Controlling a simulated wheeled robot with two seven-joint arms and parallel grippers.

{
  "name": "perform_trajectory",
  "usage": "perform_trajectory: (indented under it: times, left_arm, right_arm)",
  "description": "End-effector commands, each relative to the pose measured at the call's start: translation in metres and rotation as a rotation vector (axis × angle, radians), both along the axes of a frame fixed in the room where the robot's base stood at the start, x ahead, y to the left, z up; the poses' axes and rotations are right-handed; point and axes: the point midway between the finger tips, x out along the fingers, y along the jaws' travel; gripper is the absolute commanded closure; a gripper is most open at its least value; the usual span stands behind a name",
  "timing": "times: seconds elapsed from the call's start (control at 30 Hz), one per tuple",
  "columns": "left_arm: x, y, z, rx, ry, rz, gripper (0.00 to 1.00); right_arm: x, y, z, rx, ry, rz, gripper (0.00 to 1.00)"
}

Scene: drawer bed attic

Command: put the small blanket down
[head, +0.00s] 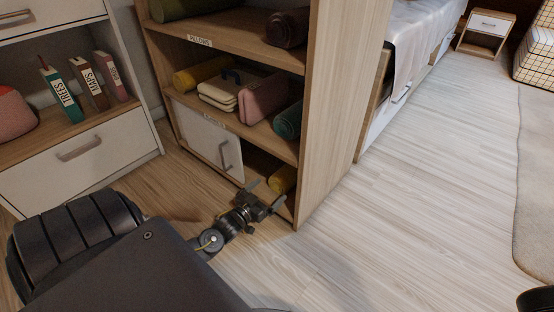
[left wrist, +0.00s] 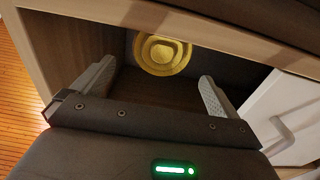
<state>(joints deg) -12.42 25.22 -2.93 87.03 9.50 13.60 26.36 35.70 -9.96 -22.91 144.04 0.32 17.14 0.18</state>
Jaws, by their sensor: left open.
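A yellow rolled bundle, apparently the small blanket (head: 283,178), lies in the bottom compartment of the wooden shelf unit. Its round end (left wrist: 162,53) faces the camera in the left wrist view, ahead of the fingers. My left gripper (head: 266,195) is at the mouth of that compartment. In the left wrist view its two fingers (left wrist: 154,84) are spread wide with nothing between them, and the roll is beyond them, apart from both. Much of the roll is hidden by shelf parts in the head view. My right gripper is not in view.
A white sliding door (head: 208,136) with a handle covers the left of the bottom compartment. The shelf's side panel (head: 335,100) stands right of my gripper. Other rolls and cases (head: 265,97) fill the shelf above. Pale floor (head: 420,190) lies clear to the right, beside a bed (head: 415,40).

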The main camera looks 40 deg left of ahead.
Motion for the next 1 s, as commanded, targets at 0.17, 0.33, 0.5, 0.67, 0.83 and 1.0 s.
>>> perform_trajectory:
  times: [0.17,0.33,0.5,0.67,0.83,1.0]
  left_arm:
    - [-0.021,0.0,0.001,-0.001,0.001,0.002,0.01]
    - [-0.026,0.0,0.0,-0.001,-0.002,0.002,0.01]
    - [-0.026,0.0,0.0,0.0,-0.001,0.002,0.01]
    - [-0.026,0.0,0.0,0.0,-0.001,0.001,0.01]
    - [-0.026,0.0,0.0,0.0,-0.001,0.001,0.01]
    - [-0.026,0.0,0.017,0.0,-0.001,0.001,0.01]
  right_arm:
    - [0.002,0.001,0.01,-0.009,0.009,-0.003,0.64]
    - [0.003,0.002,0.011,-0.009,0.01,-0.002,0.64]
    - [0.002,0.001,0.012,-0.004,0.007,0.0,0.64]
    - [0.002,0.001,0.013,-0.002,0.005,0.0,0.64]
    - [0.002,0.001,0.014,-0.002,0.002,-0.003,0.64]
    - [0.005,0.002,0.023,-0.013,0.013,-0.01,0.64]
